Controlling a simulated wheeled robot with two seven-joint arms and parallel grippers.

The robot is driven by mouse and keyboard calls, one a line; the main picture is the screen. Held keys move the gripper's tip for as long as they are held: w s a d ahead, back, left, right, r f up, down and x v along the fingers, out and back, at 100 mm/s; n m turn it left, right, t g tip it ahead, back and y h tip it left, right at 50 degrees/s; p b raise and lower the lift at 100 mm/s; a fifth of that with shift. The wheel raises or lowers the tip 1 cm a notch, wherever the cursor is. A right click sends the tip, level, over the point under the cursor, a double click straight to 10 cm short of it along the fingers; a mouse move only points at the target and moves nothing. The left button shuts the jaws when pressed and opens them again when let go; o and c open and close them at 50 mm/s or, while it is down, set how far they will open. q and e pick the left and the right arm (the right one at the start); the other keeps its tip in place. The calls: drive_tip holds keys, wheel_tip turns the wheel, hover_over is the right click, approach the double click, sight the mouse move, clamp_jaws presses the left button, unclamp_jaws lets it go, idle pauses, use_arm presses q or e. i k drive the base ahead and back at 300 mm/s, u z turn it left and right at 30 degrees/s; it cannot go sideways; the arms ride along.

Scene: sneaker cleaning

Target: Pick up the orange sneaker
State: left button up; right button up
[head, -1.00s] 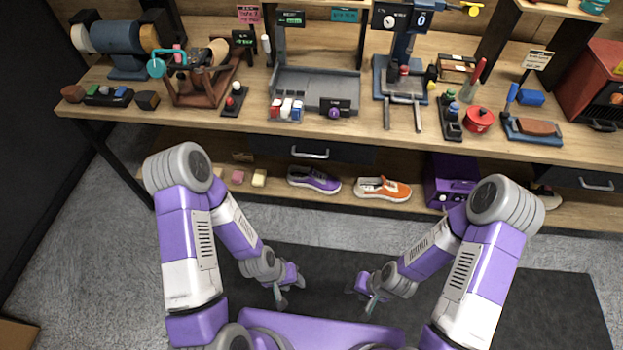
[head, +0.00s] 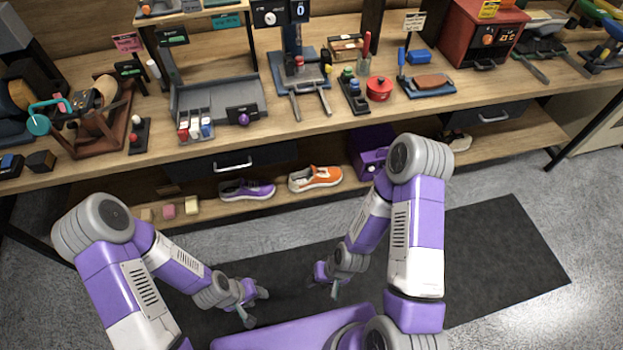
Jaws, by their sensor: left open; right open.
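The orange sneaker (head: 315,178), with a white sole and white trim, rests on the lower shelf under the workbench, to the right of a purple sneaker (head: 246,189). My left gripper (head: 256,309) hangs low over the dark floor mat, in front of the shelf, open and empty. My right gripper (head: 325,288) is also low over the mat, open and empty, nearer to the orange sneaker but well apart from it. Both grippers are small in the view.
A purple box (head: 369,152) stands right of the orange sneaker on the lower shelf (head: 222,209). Small blocks (head: 169,211) lie at left. A drawer with a handle (head: 232,166) and the crowded benchtop (head: 300,122) overhang the shelf. The mat (head: 480,255) is clear at right.

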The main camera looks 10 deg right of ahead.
sight(316, 175)
drive_tip(key=z, duration=0.35)
drive_tip(key=i, duration=0.95)
drive_tip(key=u, duration=0.3)
